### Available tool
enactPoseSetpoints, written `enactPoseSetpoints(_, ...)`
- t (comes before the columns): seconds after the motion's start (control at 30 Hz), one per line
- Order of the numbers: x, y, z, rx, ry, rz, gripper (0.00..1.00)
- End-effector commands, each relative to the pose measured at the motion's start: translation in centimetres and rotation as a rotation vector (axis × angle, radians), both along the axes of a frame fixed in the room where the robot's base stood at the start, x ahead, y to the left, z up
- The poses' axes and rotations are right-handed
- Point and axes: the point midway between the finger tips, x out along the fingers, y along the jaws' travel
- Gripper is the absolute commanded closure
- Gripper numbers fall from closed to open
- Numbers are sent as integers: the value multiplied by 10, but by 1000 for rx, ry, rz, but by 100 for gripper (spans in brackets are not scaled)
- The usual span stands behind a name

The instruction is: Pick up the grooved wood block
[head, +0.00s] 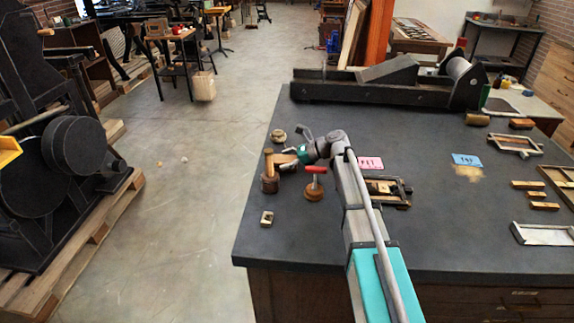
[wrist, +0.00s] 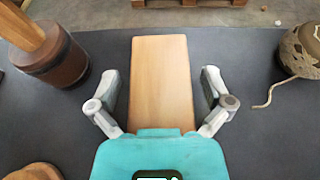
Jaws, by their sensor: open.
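A light brown wood block (wrist: 161,82) lies on the dark bench top in the middle of the wrist view. Its top face looks smooth there, and I cannot make out a groove. In the head view it shows as a small brown shape (head: 284,159) beside my gripper (head: 293,156). My gripper (wrist: 161,88) is open in the wrist view, with one finger on each side of the block. Small gaps show between the fingers and the block's sides. The block's near end is hidden behind the teal gripper body.
A dark wooden cylinder with a wood handle (wrist: 58,60) stands close left of the block. A twine ball (wrist: 302,52) lies to the right. The bench's left front is mostly clear except for a small block (head: 267,218).

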Motion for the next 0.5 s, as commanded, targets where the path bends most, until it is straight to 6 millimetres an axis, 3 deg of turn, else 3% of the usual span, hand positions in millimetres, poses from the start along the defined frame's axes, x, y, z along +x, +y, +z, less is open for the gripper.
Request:
enactPoseSetpoints(0.27, 0, 0, 0, 0, -1, 1, 0)
enactPoseSetpoints(0.5, 0, 1, 0, 0, -1, 1, 41)
